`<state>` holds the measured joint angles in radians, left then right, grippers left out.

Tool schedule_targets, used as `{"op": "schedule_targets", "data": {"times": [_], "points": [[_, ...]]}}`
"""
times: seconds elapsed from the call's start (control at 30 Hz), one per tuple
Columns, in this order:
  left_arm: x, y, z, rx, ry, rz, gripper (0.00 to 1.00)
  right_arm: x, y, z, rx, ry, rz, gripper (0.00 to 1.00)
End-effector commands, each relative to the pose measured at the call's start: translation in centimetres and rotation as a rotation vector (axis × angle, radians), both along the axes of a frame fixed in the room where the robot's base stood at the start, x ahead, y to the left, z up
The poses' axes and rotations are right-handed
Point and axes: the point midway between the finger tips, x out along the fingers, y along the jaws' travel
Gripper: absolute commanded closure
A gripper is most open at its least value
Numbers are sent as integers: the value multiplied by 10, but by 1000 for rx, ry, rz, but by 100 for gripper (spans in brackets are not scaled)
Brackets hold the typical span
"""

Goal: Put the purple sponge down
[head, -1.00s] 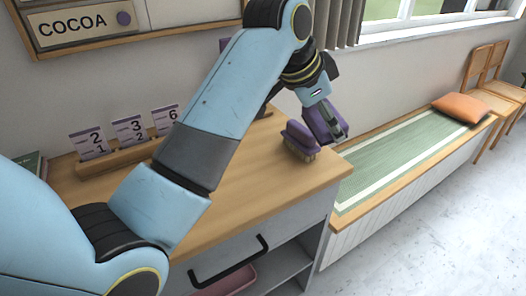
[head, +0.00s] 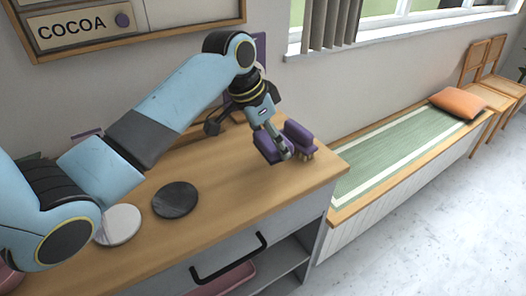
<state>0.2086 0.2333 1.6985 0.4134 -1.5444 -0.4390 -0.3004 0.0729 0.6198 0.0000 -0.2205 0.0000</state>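The purple sponge (head: 266,147) is in my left gripper (head: 278,148), low over the right part of the wooden counter (head: 225,195). The gripper's dark fingers appear shut on it and partly cover it. I cannot tell whether the sponge touches the counter. My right gripper is not in view.
A dark round disc (head: 176,200) and a pale round disc (head: 118,225) lie on the counter at left. The counter's front middle is clear. A bench with a green mat (head: 400,165) and an orange pillow (head: 458,102) is at right.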

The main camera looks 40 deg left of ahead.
Motion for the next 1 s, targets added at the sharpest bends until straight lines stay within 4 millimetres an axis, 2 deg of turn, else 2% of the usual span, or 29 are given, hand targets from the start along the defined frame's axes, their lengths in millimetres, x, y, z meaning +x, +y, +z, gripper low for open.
{"op": "schedule_targets", "data": {"times": [0.07,0.2,0.37,0.5,0.7,0.73,0.83,1.0], "points": [[-2,13,-7,3,1,0,41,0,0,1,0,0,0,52],[-3,22,-14,0,-1,0,41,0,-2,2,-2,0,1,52],[-4,22,-36,-2,2,0,41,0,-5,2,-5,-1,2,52],[-3,22,-46,-2,0,-1,41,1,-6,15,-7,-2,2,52],[-3,23,-51,0,0,-1,41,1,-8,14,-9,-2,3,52],[-3,22,-51,0,0,-1,13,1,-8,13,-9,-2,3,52],[-3,22,-51,0,0,-1,0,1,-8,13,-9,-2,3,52],[-3,22,-50,0,-1,-1,0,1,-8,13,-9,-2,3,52]]}}
